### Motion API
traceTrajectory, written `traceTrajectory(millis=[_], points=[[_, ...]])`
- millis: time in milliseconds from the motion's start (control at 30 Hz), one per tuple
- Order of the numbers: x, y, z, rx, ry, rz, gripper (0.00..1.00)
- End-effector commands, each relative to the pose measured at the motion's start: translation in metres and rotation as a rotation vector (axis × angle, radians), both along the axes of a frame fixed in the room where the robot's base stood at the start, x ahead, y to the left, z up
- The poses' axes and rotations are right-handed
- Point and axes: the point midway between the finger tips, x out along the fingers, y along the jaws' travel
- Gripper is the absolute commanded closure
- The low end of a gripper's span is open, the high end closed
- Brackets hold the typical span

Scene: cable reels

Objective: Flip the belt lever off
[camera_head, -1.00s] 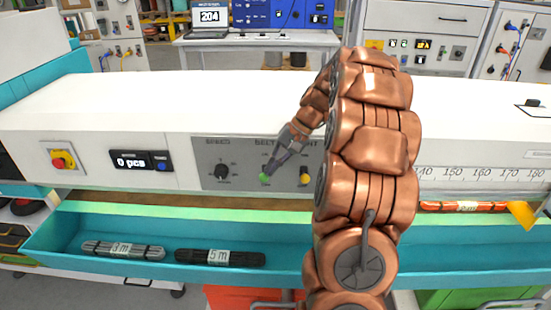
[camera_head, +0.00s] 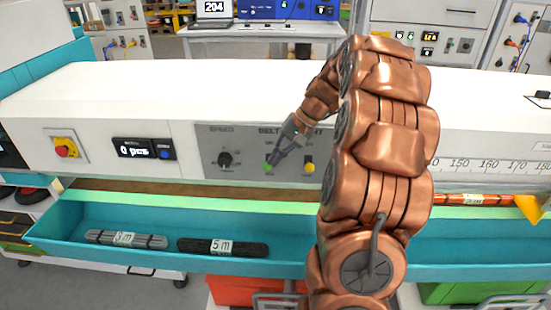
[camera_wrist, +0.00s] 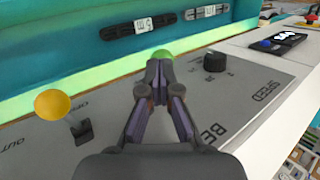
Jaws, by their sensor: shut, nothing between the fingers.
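The belt lever (camera_head: 268,168) ends in a green ball and sits on the grey control panel (camera_head: 245,140), under the partly hidden "BELT" label. In the wrist view the green ball (camera_wrist: 163,53) shows just beyond my fingertips; its stem is hidden behind them. My gripper (camera_head: 277,158) is shut and empty, its tips right at the lever. It fills the middle of the wrist view (camera_wrist: 158,70). I cannot tell whether the fingers touch the lever.
A lever with a yellow ball (camera_head: 308,167) stands right of the belt lever, and the black speed knob (camera_head: 224,160) left of it. A red emergency button (camera_head: 65,148) and a counter display (camera_head: 133,149) are further left. The teal tray (camera_head: 75,253) below holds cable bundles.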

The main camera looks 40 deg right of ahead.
Motion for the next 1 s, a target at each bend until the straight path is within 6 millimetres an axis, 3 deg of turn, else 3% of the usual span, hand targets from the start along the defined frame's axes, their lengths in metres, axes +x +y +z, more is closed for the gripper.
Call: traceTrajectory(millis=[367, 1000], points=[[-0.003, 0.004, -0.01, -0.043, -0.05, 0.001, 1.0], [-0.015, 0.015, -0.039, -0.278, -0.324, 0.002, 1.0]])
